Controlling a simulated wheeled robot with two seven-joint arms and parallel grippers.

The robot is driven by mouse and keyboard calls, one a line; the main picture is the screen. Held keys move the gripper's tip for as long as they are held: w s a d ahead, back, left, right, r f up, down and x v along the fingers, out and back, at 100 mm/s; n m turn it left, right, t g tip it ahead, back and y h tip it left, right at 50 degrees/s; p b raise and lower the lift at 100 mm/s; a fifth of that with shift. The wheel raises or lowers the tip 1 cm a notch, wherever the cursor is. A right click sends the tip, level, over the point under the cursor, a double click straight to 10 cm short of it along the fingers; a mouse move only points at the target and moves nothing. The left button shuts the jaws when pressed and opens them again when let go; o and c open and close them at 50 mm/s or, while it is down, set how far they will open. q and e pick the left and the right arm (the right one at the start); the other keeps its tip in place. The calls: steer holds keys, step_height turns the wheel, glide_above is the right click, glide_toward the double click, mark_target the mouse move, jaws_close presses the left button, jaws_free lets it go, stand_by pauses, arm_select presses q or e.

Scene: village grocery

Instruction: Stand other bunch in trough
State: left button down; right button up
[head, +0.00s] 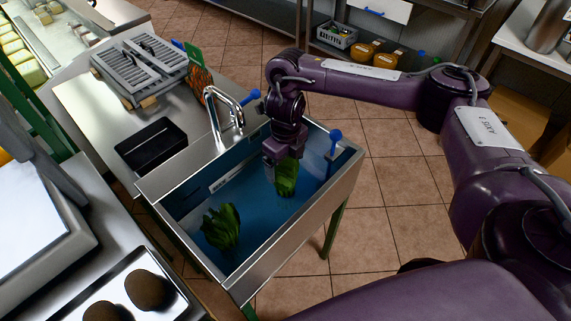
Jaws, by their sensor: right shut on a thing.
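The trough (309,221) is a steel sink with a blue inside, in the middle of the head view. One green leafy bunch (220,228) is in the trough at its near left part. My right gripper (284,158) points down over the far right part of the trough. It is shut on a second green bunch (286,179), which hangs upright below it. I cannot tell whether this bunch touches the trough's bottom. My left gripper is not in view.
A curved tap (222,112) with blue handles rises at the trough's back edge. A black tray (151,146) and grey racks (139,68) lie on the counter to the left. A tray with brown round items (147,289) is at the lower left. Tiled floor lies right of the trough.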

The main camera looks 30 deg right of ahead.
steer(key=shift+f, duration=0.1)
steer(key=o, duration=1.3)
steer(key=shift+f, duration=0.1)
steer(key=shift+o, duration=0.2)
steer(key=shift+r, duration=0.5)
step_height(320, 180, up, 11)
steer(key=p, duration=0.3)
steer(key=shift+r, duration=0.2)
